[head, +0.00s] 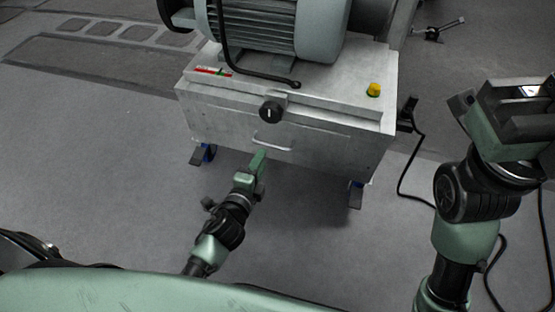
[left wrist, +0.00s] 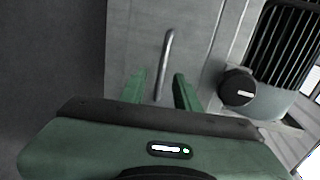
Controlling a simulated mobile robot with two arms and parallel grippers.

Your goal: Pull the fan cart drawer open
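The fan cart (head: 215,105) is a grey metal box on feet, with a large motor on top. Its drawer front (head: 315,143) faces me and looks flush with the cart. A thin silver bar handle (head: 272,144) is on the drawer; it also shows in the left wrist view (left wrist: 166,55). My left gripper (head: 259,160) is just in front of and below the handle. In the left wrist view its two green fingers (left wrist: 160,88) are apart, with the handle's lower end seen between them. Contact cannot be told. My right gripper (head: 505,105) is raised at the right, away from the cart.
A black knob (head: 271,110) sticks out above the handle; it is right of the fingers in the left wrist view (left wrist: 237,88). A yellow button (head: 374,89) sits on the cart top. A black cable (head: 402,180) runs along the floor at right. The floor before the cart is clear.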

